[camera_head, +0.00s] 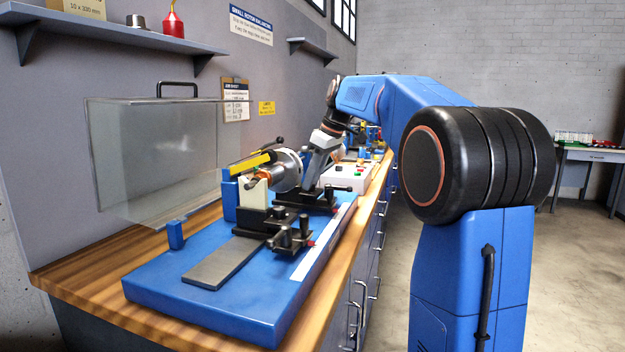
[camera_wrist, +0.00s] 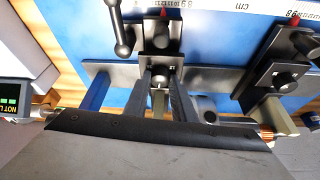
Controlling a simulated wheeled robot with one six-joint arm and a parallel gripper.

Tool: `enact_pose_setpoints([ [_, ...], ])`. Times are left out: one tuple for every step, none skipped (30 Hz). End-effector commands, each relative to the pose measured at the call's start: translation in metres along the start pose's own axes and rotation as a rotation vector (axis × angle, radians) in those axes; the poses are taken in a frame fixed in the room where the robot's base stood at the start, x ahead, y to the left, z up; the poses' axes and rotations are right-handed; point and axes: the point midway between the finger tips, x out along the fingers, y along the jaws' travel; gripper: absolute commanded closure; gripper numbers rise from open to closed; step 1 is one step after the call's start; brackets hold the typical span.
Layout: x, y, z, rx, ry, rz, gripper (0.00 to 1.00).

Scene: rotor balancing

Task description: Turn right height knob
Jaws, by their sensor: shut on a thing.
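My gripper (camera_head: 312,180) points down at the far support of the blue balancing machine (camera_head: 215,311). In the wrist view its two fingers (camera_wrist: 161,84) are closed around a small grey knob (camera_wrist: 158,74) on the dark support block. The knob is partly hidden between the fingers, and its turn angle cannot be told. The far support's dark foot (camera_head: 313,203) is mostly clear of the gripper in the head view. The near support (camera_head: 252,195), with its own dark clamp and knobs (camera_head: 288,238), stands apart from the gripper.
A rotor (camera_head: 288,172) lies across the supports, close beside my gripper. A yellow bar (camera_head: 250,163) sits above the near support. A clear cover (camera_head: 158,155) stands at the left, and a white control box (camera_head: 345,178) behind. The bench's front edge is open.

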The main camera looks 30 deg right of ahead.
Motion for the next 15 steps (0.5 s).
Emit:
enact_pose_setpoints([
  [0.0000, 0.0000, 0.0001, 0.008, 0.000, 0.004, 0.99],
  [0.0000, 0.0000, 0.0001, 0.012, 0.000, 0.005, 0.99],
  [-0.0001, 0.0001, 0.0002, 0.014, 0.000, 0.006, 0.99],
  [-0.0001, 0.0001, 0.0002, 0.014, 0.000, 0.006, 0.99],
  [-0.0001, 0.0002, 0.0002, 0.014, 0.000, 0.006, 0.99],
  [-0.0001, 0.0001, 0.0002, 0.014, 0.000, 0.006, 0.99],
  [-0.0001, 0.0001, 0.0002, 0.014, 0.000, 0.006, 0.99],
  [-0.0002, 0.0001, 0.0002, 0.014, 0.000, 0.006, 0.99],
  [-0.0002, 0.0001, 0.0002, 0.014, 0.000, 0.006, 0.99],
  [-0.0002, 0.0001, 0.0001, 0.013, 0.000, 0.006, 0.74],
  [-0.0002, 0.0001, 0.0001, 0.013, 0.000, 0.006, 0.67],
  [-0.0002, 0.0001, 0.0001, 0.013, 0.000, 0.006, 0.58],
  [-0.0002, 0.0001, 0.0001, 0.013, 0.000, 0.006, 0.58],
  [-0.0002, 0.0000, 0.0001, 0.013, 0.000, 0.006, 0.58],
  [-0.0002, 0.0000, 0.0001, 0.013, 0.000, 0.006, 0.58],
])
